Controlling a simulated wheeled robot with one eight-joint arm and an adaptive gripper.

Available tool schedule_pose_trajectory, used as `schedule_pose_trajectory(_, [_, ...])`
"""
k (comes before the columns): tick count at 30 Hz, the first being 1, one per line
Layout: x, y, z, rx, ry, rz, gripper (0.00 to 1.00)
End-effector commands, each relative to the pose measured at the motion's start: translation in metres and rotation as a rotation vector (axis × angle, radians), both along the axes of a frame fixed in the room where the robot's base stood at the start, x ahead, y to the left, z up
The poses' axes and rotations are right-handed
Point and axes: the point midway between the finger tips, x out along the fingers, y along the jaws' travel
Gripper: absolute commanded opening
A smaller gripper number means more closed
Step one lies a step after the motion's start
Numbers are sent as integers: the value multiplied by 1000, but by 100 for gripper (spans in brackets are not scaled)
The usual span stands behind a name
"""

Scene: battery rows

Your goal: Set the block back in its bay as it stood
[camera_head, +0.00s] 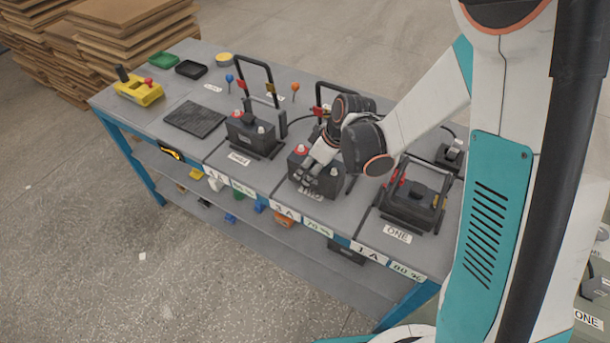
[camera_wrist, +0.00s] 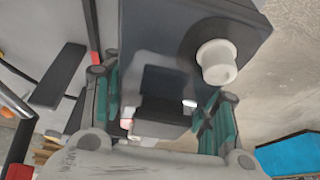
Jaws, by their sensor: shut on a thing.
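A dark battery block (camera_head: 328,186) with a red cap and a light cap is at the middle bay of the bench, behind a white card. My gripper (camera_head: 314,172) reaches down to it from the right and is shut on it. In the wrist view the dark block (camera_wrist: 170,35) fills the upper middle, with a white round cap on its right. My gripper's teal-padded fingers (camera_wrist: 160,108) lie on either side of a dark part of it. My gripper hides part of the block in the head view. I cannot tell whether its base touches the bench.
The bench (camera_head: 225,172) also carries a black mat (camera_head: 194,119), a yellow tool (camera_head: 138,92), small trays and colored pins. Loose items lie on the shelf below.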

Motion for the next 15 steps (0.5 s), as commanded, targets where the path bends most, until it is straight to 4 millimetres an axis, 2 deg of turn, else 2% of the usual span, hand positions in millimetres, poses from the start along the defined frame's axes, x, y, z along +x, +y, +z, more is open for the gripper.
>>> schedule_pose_trajectory(7, [8, -5, 0, 1, -1, 0, 0])
schedule_pose_trajectory(15, [34, -23, 0, 0, 1, -2, 0])
